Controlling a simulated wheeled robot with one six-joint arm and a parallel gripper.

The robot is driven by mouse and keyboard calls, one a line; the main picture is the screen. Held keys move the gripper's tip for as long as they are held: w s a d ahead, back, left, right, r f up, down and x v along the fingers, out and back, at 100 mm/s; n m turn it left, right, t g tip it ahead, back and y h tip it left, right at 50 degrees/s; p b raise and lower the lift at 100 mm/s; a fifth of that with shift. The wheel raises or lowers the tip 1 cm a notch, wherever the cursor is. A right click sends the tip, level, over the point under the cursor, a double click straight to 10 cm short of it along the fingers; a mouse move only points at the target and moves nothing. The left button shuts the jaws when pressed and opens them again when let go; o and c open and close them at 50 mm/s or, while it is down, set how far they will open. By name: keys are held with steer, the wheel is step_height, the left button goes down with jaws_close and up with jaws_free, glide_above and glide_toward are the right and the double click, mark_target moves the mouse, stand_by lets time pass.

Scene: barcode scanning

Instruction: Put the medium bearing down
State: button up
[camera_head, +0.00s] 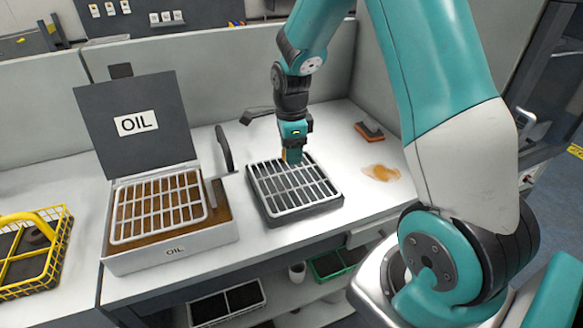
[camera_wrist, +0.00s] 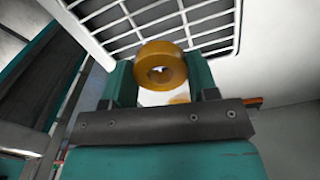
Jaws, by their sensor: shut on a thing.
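My gripper (camera_wrist: 161,82) is shut on the medium bearing (camera_wrist: 160,56), an orange-brown ring with a hole through it, held between the two green fingers in the wrist view. In the head view my gripper (camera_head: 292,154) is at the back edge of a dark tray with a white grid rack (camera_head: 262,203). The rack also shows above the bearing in the wrist view (camera_wrist: 205,38). I cannot tell whether the bearing touches the rack.
An open oil box (camera_head: 160,250) with a white grid over brown liquid stands left of the tray. A yellow wire basket (camera_head: 68,232) is at far left. A sponge or brush (camera_head: 369,131) and a brown spill (camera_head: 380,173) lie to the right. A partition wall stands behind.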

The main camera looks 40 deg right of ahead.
mark_target(291, 178)
steer(key=shift+f+p, duration=0.3)
steer(key=shift+f, duration=3)
steer(key=shift+f, duration=0.1)
steer(key=o, duration=1)
